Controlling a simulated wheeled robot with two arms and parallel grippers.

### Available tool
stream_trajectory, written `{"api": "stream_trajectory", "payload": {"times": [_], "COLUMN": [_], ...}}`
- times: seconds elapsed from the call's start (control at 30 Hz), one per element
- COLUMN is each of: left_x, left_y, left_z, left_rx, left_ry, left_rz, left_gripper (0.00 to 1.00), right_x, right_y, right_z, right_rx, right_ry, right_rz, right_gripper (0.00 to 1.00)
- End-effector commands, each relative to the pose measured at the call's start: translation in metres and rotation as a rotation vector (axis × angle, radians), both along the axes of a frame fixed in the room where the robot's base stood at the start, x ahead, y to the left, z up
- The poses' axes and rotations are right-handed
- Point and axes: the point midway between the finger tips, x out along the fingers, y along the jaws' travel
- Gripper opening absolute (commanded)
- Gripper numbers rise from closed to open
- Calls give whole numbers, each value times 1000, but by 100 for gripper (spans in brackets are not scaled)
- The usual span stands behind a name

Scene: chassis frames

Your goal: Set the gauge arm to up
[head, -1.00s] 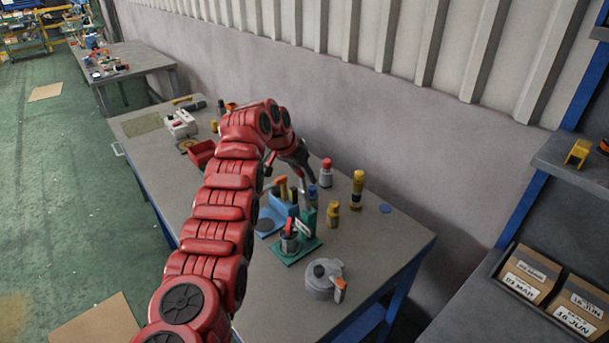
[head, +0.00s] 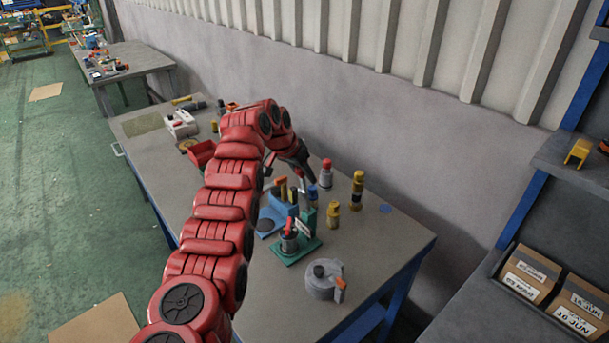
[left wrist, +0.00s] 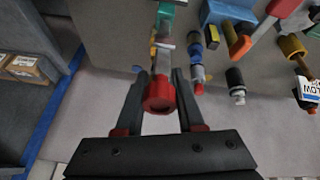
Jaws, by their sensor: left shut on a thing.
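The gauge stand has a green base (head: 287,254) and a green post (head: 308,219) on the near bench. A grey arm (left wrist: 166,50) with a red end (left wrist: 160,94) shows in the left wrist view, leading toward a green part (left wrist: 174,16). My left gripper (head: 309,179) is above the green post in the head view. In the left wrist view my left gripper (left wrist: 163,80) has its fingers on both sides of the red end and is shut on it. The arm's exact tilt is hard to tell. My right gripper is not in view.
A red-topped bottle (head: 326,174), a yellow-and-black cylinder (head: 356,190) and a short brass piece (head: 333,215) stand close to the right. A blue holder (head: 279,208) with tools is left of the post. A grey round device (head: 323,281) sits in front.

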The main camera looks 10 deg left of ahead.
Motion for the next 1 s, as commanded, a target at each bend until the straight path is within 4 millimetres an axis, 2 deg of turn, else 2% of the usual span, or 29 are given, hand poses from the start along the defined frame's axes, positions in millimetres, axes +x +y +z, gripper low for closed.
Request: {"api": "stream_trajectory", "payload": {"times": [0.07,0.1,0.23,0.57,0.73,0.87,1.0], "left_x": [-2,-2,-2,-1,-6,-16,-30], "left_y": [-5,-5,-3,-1,4,13,23], "left_z": [-5,-5,-4,-1,11,36,71], "left_rx": [-3,-3,-2,0,0,1,0], "left_ry": [11,11,8,3,0,-4,-4], "left_rz": [-8,-8,-6,-1,-1,-1,-2], "left_gripper": [0,43,66,66,66,66,66], "right_x": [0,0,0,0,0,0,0], "right_y": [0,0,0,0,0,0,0], "right_z": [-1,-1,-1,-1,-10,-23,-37], "right_rx": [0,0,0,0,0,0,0], "right_ry": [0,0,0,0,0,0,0], "right_rz": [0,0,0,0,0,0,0], "right_gripper": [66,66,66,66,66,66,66]}}
